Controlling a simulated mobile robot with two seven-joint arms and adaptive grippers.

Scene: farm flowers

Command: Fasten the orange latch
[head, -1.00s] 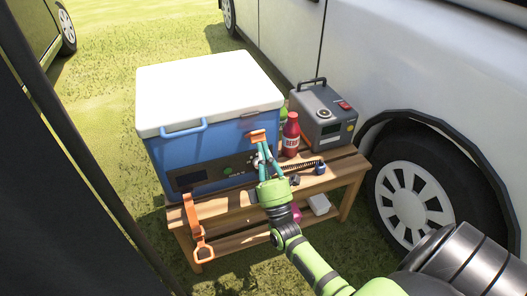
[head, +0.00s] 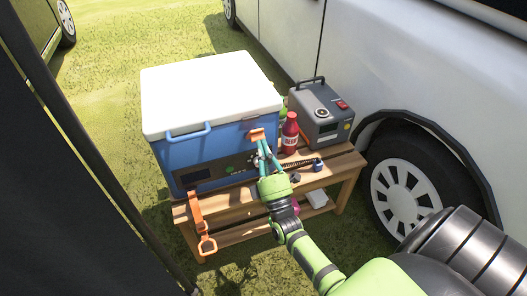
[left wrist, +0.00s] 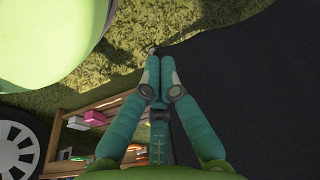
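The orange latch (head: 257,134) is on the front right of the blue cooler (head: 205,153), just under its white lid (head: 210,92). My right gripper (head: 262,146) is at the latch, its teal fingers pointing up at it from below. The fingertips seem to meet the latch's lower edge; whether they touch or press it I cannot tell. The finger gap is too small to judge. My left gripper (left wrist: 153,62) shows in the left wrist view with its fingers together and nothing visible between them. It is away from the cooler.
The cooler stands on a wooden table (head: 335,166). A red bottle (head: 290,133) and a grey power box (head: 322,112) stand to its right. An orange strap (head: 201,222) hangs over the front edge. A white van (head: 430,70) is close on the right.

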